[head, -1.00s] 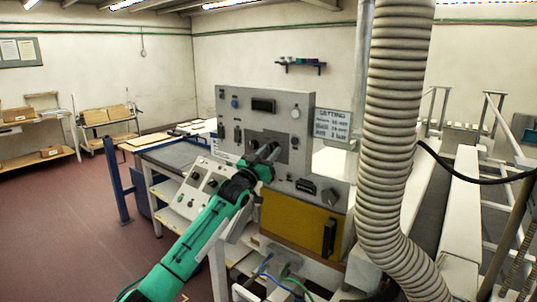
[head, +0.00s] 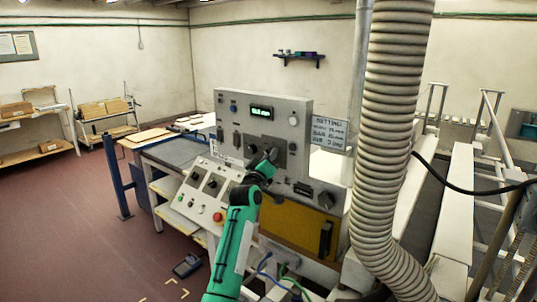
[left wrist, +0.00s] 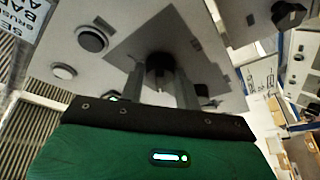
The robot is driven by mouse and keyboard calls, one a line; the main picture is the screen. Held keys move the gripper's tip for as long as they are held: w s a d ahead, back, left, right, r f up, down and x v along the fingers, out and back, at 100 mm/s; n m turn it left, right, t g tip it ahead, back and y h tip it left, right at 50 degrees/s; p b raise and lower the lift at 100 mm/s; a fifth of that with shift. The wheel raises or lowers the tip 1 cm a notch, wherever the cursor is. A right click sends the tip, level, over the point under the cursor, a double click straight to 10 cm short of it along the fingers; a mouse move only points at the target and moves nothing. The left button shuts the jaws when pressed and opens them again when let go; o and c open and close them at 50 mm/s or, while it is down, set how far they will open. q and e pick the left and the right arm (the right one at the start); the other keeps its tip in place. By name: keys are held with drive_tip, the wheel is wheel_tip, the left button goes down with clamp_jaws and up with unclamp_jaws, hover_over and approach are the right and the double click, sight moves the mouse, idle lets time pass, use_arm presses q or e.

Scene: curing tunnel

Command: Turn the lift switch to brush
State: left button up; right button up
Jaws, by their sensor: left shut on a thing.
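A grey upright control panel (head: 224,112) stands in the middle of the head view. A dark grey square plate is on its face, and it shows in the left wrist view (left wrist: 112,62). A black switch knob (left wrist: 160,64) sits on this plate, and I take it for the lift switch. My left gripper (head: 268,157) reaches the panel there. In the left wrist view its two fingers (left wrist: 160,88) stand on either side of the knob, shut on it. The gripper mostly hides the knob in the head view. I cannot read which position the knob points to.
A lit green display (head: 262,113) is above the plate. A sloped console (head: 205,185) with knobs and a red button (head: 217,217) stands left of my arm. A setting sign (head: 330,134) is at right. A thick ribbed hose (head: 388,130) hangs on the right.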

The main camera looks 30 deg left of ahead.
use_arm(q)
drive_tip(key=shift+r+n, duration=0.1)
drive_tip(key=shift+n, duration=0.2)
drive_tip(key=o, duration=1)
drive_tip(key=shift+a, duration=0.1)
drive_tip(key=shift+b+v, duration=2.55)
drive_tip(key=shift+v, duration=4.4)
drive_tip(key=shift+w, duration=0.1)
